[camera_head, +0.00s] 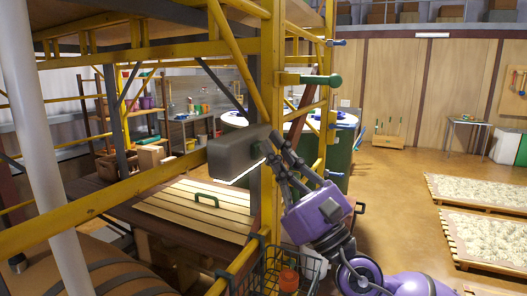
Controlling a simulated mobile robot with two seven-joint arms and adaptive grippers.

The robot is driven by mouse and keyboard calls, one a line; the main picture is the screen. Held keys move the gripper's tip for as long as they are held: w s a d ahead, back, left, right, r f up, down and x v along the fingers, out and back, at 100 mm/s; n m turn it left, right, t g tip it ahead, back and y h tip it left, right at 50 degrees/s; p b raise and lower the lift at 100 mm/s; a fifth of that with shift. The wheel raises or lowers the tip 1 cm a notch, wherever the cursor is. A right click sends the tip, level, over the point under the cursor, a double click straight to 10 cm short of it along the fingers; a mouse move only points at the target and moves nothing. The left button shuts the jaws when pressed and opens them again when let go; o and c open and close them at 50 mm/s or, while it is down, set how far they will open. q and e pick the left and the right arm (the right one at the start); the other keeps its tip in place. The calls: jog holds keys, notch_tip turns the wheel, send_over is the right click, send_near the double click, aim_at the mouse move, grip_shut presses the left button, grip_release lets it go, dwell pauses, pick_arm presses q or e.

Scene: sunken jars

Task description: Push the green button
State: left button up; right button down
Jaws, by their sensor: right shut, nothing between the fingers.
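No part is clearly recognisable as a green button. My purple right arm comes in from the bottom right. My right gripper (274,162) is shut and empty, with its dark fingers pointing up and left at the grey box (238,153) by the post. The fingertips overlap the box's right end in the picture; I cannot tell whether they touch it. The box has a lit underside. My left gripper is out of view.
Yellow scaffold posts (272,60) and rails surround the box. Below are a slatted wooden panel with a green handle (205,200) and a wire basket (285,272) holding an orange-capped item. Green barrels (340,160) stand behind. Open floor (400,190) lies to the right.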

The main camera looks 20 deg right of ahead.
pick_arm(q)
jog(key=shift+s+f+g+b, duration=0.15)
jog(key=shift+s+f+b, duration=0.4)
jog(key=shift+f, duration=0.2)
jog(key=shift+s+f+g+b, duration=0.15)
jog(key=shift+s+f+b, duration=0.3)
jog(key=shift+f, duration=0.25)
pick_arm(e)
jog(key=shift+s+d, duration=1.95)
jog(key=shift+s, duration=0.3)
